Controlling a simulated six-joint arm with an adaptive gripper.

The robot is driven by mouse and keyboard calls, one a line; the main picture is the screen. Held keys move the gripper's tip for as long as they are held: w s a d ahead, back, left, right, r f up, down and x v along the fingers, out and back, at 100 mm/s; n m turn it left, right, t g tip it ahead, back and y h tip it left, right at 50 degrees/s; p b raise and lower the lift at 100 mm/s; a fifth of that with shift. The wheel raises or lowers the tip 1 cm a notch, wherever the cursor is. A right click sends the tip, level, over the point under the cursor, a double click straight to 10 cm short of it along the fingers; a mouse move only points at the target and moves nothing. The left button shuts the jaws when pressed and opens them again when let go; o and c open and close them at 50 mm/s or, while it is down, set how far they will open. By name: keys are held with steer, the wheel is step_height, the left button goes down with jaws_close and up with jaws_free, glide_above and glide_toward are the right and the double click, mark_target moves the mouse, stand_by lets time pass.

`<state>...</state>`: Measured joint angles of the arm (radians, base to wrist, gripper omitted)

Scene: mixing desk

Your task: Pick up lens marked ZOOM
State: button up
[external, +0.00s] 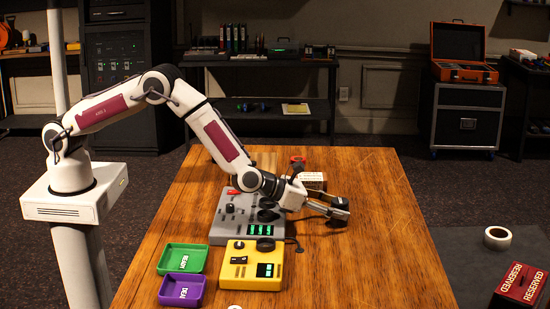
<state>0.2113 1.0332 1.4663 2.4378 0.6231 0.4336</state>
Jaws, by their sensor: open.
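My gripper (338,210) is open over the right part of the wooden table (380,255), to the right of the grey mixing desk (225,222). A small dark patch shows under the fingertips; I cannot tell whether it is an object or shadow. No lens with a readable ZOOM mark shows. Several dark round parts sit on the grey desk, too small to identify. My wrist hides part of the desk's right side.
A yellow panel (245,275) stands before the grey desk. A green tray (168,258) and a purple tray (167,293) lie at the left. The table's right side is clear.

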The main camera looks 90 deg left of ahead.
mark_target(336, 201)
steer(key=shift+c, duration=0.3)
steer(key=shift+r, duration=0.1)
steer(key=c, duration=1.4)
steer(key=shift+r, duration=0.15)
steer(key=shift+r, duration=4.85)
